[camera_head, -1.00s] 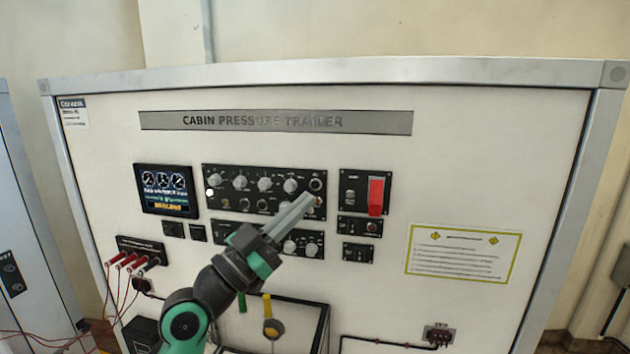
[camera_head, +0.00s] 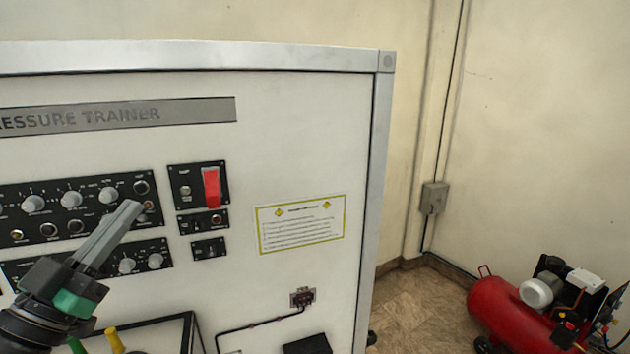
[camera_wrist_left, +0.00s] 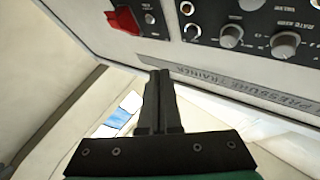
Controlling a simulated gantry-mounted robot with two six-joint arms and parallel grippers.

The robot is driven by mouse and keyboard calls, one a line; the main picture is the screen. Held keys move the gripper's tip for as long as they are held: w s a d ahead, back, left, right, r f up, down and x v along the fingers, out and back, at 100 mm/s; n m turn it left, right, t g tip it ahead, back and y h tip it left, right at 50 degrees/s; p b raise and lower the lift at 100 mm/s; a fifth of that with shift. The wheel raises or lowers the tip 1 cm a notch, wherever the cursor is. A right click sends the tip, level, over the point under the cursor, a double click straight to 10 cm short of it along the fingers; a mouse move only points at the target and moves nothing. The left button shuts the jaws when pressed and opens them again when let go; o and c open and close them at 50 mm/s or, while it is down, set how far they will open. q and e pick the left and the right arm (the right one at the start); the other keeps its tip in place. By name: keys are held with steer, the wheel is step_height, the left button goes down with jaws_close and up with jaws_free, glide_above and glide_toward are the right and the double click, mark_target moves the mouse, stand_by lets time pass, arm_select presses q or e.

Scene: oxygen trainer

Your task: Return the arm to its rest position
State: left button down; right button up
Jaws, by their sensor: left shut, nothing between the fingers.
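My left gripper (camera_head: 134,210) is shut and empty. In the head view its fingertips overlap the right end of the upper black knob panel (camera_head: 52,208) on the cabin pressure trainer (camera_head: 300,110). It also shows in the left wrist view (camera_wrist_left: 159,75), with its two fingers together and the trainer face beyond them. Whether the tips touch the panel cannot be told. My right gripper is in neither view.
A red switch cover (camera_head: 212,187) sits right of the knob panel and also shows in the left wrist view (camera_wrist_left: 124,20). A yellow-edged placard (camera_head: 300,224) is further right. A red compressor (camera_head: 515,315) stands on the floor at right, with bare floor (camera_head: 415,300) between.

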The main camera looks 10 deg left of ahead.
arm_select(q)
steer(key=s+d+r+m+h+p, duration=0.2)
steer(key=d+r+h+p, duration=0.15)
steer(key=d+r, duration=0.45)
steer(key=s+d+r+m+h+p, duration=0.35)
steer(key=d+r, duration=0.25)
steer(key=d, duration=0.4)
steer(key=s+a+r+n+t+y+p, duration=0.1)
steer(key=s+a+r+n+t+y, duration=0.1)
steer(key=s+r+n+t+y, duration=0.2)
steer(key=s+r+n+y, duration=0.2)
steer(key=s+n+y, duration=0.2)
steer(key=n+y, duration=0.1)
steer(key=shift+a+p, duration=0.35)
steer(key=shift+r, duration=0.1)
